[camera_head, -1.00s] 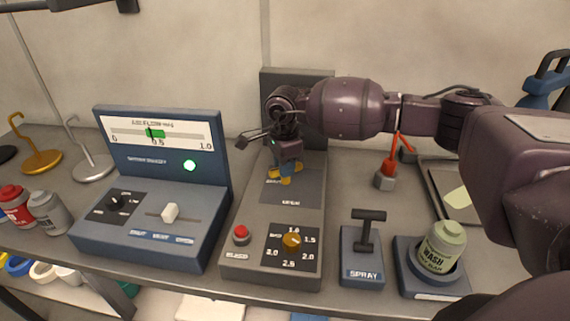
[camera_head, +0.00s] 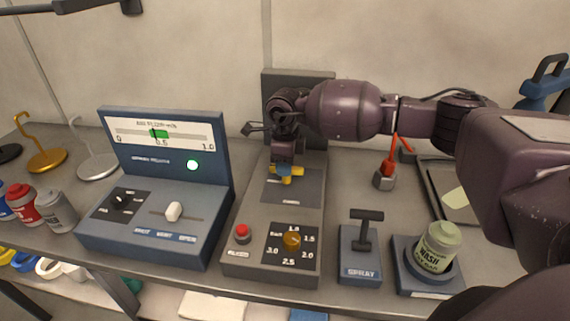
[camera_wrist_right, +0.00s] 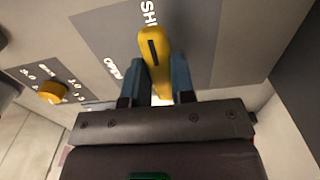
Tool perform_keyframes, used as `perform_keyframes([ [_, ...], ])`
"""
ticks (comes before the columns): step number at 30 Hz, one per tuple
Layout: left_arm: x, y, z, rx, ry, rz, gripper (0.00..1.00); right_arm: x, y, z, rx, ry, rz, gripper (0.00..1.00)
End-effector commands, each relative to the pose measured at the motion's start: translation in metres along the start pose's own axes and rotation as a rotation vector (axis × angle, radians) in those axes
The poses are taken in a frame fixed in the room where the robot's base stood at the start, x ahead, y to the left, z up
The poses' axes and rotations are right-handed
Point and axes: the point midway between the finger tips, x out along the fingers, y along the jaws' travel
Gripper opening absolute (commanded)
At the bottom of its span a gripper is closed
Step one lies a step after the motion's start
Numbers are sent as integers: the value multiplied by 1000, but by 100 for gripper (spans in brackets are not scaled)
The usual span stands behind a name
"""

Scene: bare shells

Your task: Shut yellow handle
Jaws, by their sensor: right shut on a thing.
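The yellow handle (camera_head: 287,173) is on the upright grey control unit (camera_head: 235,267), at the middle of the head view. In the right wrist view the handle (camera_wrist_right: 154,55) has a dark slot and lies between two blue fingertips. My right gripper (camera_wrist_right: 160,85) is shut on it. The gripper (camera_head: 285,165) reaches it from above in the head view, and its fingers hide part of the handle. Beside the handle in the wrist view are a label starting "SH" and a label "OPEN". My left gripper is not in view.
A blue panel (camera_head: 160,243) with a gauge and slider stands left of the unit. A spray lever base (camera_head: 360,268) and a wash bottle (camera_head: 438,247) stand right. The unit's front holds a red button (camera_head: 242,232) and an amber knob (camera_head: 291,239).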

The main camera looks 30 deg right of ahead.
Motion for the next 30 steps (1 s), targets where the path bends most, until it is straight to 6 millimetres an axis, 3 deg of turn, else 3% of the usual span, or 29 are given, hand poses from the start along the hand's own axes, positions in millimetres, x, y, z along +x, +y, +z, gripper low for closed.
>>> perform_keyframes([
  [11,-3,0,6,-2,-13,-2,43,0,0,0,8,-1,0,0],
  [12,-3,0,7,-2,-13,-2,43,0,0,0,8,-1,0,25],
  [17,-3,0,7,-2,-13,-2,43,0,0,0,7,-1,0,49],
  [26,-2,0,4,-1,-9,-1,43,-2,0,0,6,-1,-1,49],
  [30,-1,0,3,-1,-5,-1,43,-14,-1,0,6,-3,-3,49],
])
